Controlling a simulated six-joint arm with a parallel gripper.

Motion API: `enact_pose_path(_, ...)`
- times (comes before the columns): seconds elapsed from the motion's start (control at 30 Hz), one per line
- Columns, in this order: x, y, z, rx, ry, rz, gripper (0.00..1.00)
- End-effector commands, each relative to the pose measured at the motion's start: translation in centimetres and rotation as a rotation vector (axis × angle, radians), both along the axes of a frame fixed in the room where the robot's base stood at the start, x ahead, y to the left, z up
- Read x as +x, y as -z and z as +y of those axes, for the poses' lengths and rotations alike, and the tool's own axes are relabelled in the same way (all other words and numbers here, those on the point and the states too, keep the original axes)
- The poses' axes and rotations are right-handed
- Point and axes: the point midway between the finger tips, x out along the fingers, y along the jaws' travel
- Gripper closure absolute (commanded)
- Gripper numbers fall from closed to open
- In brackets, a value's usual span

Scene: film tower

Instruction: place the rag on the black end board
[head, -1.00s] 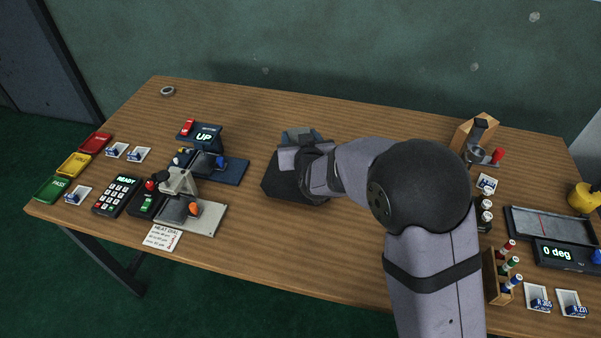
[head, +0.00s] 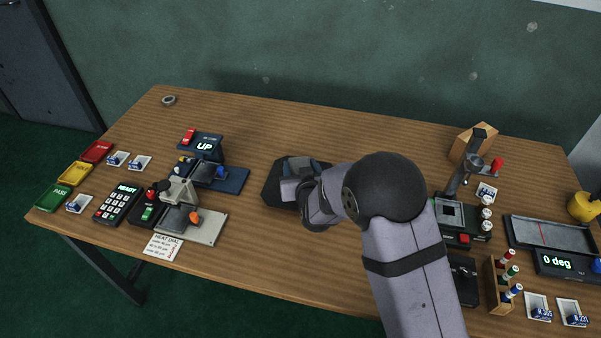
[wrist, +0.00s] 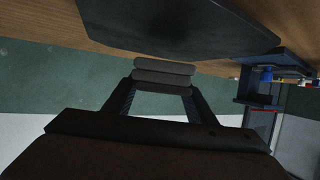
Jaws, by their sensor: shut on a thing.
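The rag (wrist: 163,75) shows in the wrist view as a folded grey bundle between my fingertips. My gripper (wrist: 160,88) is shut on it. The black end board (wrist: 180,22) is a dark slab on the wooden table, close to the rag in the wrist view; I cannot tell whether they touch. In the head view the board (head: 274,186) lies mid-table, and my gripper (head: 300,186) is over it. My wrist hides part of the board, and the rag is hard to make out there.
Left of the board stand a blue device reading UP (head: 204,146), a grey splicer-like device (head: 190,222) and a keypad (head: 118,203). Right of my arm are a rack of small bottles (head: 499,285) and a tray (head: 553,233). Bare wood (head: 240,110) lies behind the board.

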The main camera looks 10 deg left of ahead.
Motion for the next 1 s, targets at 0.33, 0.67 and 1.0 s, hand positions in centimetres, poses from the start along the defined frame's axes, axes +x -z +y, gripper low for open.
enact_pose_path(0.33, 0.0, 2.5, 0.0, 0.001, -0.001, -0.002, 0.70)
enact_pose_path(0.67, 0.0, 3.0, 0.0, 0.000, 0.000, -0.001, 0.70)
enact_pose_path(1.0, 0.0, 2.8, 0.0, 0.000, 0.000, 0.000, 0.30)
